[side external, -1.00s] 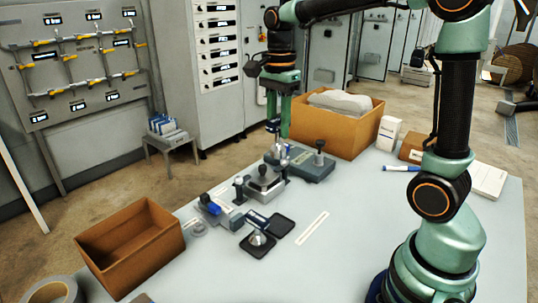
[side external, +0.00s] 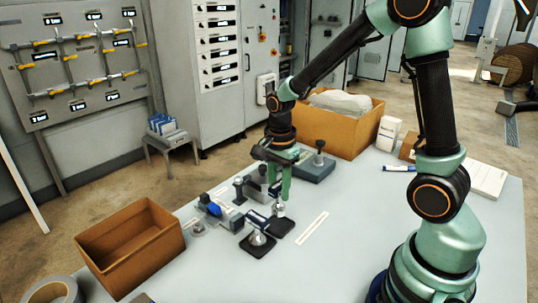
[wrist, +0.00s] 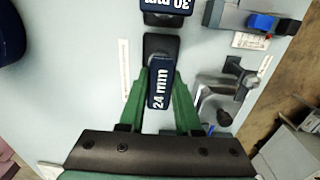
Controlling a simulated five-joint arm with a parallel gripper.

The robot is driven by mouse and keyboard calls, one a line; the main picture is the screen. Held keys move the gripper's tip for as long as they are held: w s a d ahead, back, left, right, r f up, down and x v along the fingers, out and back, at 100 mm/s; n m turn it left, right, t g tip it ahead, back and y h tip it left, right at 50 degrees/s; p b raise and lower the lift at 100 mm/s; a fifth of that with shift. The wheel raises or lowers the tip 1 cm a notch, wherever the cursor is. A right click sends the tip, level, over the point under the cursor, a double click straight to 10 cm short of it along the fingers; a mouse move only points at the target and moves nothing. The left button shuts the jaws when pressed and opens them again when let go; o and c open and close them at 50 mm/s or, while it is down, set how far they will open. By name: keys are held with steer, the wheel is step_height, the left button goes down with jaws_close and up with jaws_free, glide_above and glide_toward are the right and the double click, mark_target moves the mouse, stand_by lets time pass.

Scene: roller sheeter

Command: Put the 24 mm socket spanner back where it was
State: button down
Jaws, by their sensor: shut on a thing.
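My gripper (side external: 281,196) is shut on the 24 mm socket spanner, whose silver end (side external: 280,209) shows below the fingers. In the wrist view its dark blue "24 mm" label (wrist: 159,88) lies between my green fingers. A black pad (side external: 283,228) is directly below the spanner; I cannot tell whether they touch. The same pad (wrist: 160,43) shows just past the label in the wrist view. The 30 mm socket spanner (side external: 258,238) stands on the neighbouring black pad, and its label (wrist: 167,5) is at the top of the wrist view.
A grey fixture with dark posts (side external: 254,188) stands close behind my gripper. A grey block with a blue part (side external: 216,210) is to its left. A white strip (side external: 312,228) lies to the right. An open cardboard box (side external: 131,248) is at the left. The table's right front is clear.

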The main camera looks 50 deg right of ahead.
mark_target(279, 204)
steer(key=shift+f, duration=2.1)
steer(key=shift+f, duration=0.1)
steer(key=c, duration=0.6)
jaws_free()
